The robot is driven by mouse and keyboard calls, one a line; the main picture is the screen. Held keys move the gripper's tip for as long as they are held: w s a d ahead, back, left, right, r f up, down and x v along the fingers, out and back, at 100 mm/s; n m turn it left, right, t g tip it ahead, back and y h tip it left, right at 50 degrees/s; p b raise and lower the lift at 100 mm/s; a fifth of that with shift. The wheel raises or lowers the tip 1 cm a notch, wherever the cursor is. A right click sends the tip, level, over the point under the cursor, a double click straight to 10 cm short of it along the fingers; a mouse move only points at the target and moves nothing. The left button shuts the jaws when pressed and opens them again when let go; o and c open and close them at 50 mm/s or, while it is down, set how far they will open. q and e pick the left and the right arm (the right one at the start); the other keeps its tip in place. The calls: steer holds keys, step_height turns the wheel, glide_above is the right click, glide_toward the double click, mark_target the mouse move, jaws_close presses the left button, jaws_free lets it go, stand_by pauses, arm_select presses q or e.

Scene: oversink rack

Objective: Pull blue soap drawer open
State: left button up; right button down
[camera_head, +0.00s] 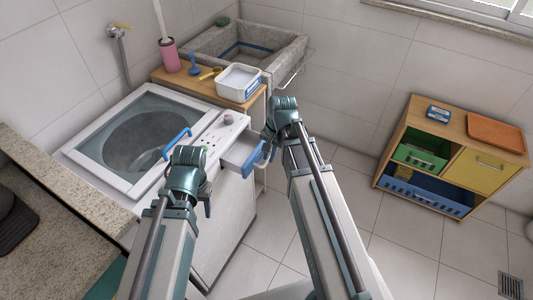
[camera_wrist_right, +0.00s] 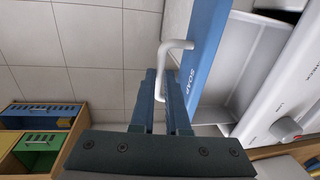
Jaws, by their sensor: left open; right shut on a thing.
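The blue-fronted soap drawer (camera_head: 254,157) sticks out of the washing machine's front, and its grey inside shows behind the front. In the right wrist view the blue front (camera_wrist_right: 205,50), lettered SOAP, stands away from the white panel with the open tray (camera_wrist_right: 237,62) behind it. My right gripper (camera_wrist_right: 168,90) is shut on the drawer's white handle (camera_wrist_right: 178,45); it also shows in the head view (camera_head: 270,146), to the right of the front. My left gripper (camera_head: 208,203) is open and empty near the machine's front edge, its fingers partly hidden by its wrist.
The washing machine (camera_head: 135,190) has a glass lid with a blue handle (camera_head: 177,141). A wooden board with a white box (camera_head: 240,82) and a stone sink (camera_head: 235,45) lie behind. A wooden shelf unit (camera_head: 445,120) stands right. Floor between is clear.

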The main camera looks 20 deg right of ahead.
steer(key=c, duration=0.9)
jaws_free()
steer(key=shift+r, duration=0.1)
steer(key=r+p, duration=0.4)
steer(key=s+d+r+p, duration=0.1)
steer(key=r+p, duration=0.8)
steer(key=shift+s+d+r+p, duration=0.2)
steer(key=shift+s+d+p, duration=0.05)
steer(key=shift+d+p, duration=0.1)
steer(key=s+a+n+h, duration=0.1)
steer(key=s+a+n, duration=0.3)
steer(key=a, duration=0.1)
steer(key=s+a+n+g, duration=0.1)
steer(key=s+a+n, duration=0.3)
steer(key=a, duration=0.1)
steer(key=s+a+n+h, duration=0.1)
steer(key=s+a+n, duration=0.3)
steer(key=a, duration=0.1)
steer(key=shift+s+a+h, duration=0.1)
steer(key=shift+s+h, duration=0.05)
steer(key=shift+h, duration=0.15)
